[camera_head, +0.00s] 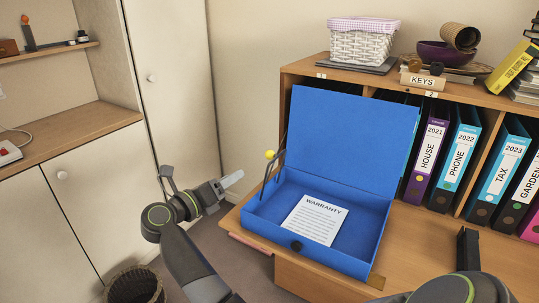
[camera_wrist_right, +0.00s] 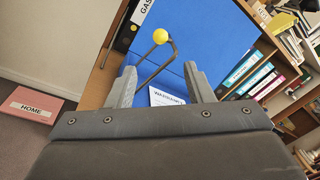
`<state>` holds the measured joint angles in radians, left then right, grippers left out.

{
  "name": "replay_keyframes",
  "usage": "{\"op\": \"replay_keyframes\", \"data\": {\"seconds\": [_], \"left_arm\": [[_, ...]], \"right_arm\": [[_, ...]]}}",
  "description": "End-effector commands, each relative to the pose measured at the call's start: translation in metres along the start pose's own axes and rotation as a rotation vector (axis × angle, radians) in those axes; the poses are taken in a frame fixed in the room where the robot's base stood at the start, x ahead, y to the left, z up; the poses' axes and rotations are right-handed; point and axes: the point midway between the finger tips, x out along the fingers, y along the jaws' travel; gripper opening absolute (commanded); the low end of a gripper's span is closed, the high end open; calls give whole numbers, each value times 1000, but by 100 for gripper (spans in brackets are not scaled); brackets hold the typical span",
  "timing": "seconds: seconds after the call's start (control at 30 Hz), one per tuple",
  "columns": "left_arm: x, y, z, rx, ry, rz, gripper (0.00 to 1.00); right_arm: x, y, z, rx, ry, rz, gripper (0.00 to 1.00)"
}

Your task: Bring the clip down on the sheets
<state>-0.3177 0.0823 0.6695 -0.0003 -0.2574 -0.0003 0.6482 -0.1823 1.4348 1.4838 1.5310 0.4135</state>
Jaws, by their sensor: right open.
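The blue box (camera_head: 352,258) stands open on the desk, lid raised at the back. The WARRANTY sheet (camera_head: 314,220) lies flat inside; it shows partly in the right wrist view (camera_wrist_right: 166,98). The clip (camera_head: 270,155) is a thin bent dark rod with a yellow ball end, standing raised at the box's left side, clear of the sheet. Its ball also shows in the right wrist view (camera_wrist_right: 161,36).
Several binders (camera_head: 462,150) stand in the shelf behind the box. A basket (camera_head: 361,46) and bowls (camera_head: 446,53) are on top. A pink HOME folder (camera_wrist_right: 38,105) lies low beside the desk. A wicker bin (camera_head: 135,287) is on the floor. The desk right of the box is mostly bare.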

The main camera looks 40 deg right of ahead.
Motion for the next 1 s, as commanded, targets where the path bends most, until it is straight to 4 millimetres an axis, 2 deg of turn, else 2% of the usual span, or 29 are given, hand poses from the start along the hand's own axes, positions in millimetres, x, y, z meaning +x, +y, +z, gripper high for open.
{"op": "replay_keyframes", "data": {"seconds": [0.27, 0.6, 0.8, 1.0], "left_arm": [[-11, 0, 8, 1, -3, 1, 36], [-22, 1, -5, 2, 11, 4, 36], [-26, 1, -7, 2, 14, 4, 36], [-27, 0, -4, 1, 9, 4, 36]], "right_arm": [[58, -3, 2, -5, -4, -7, 47], [129, -2, 2, -5, -5, -6, 47], [154, -1, 1, -4, -4, -3, 47], [162, -1, 1, -3, -4, -1, 47]]}}
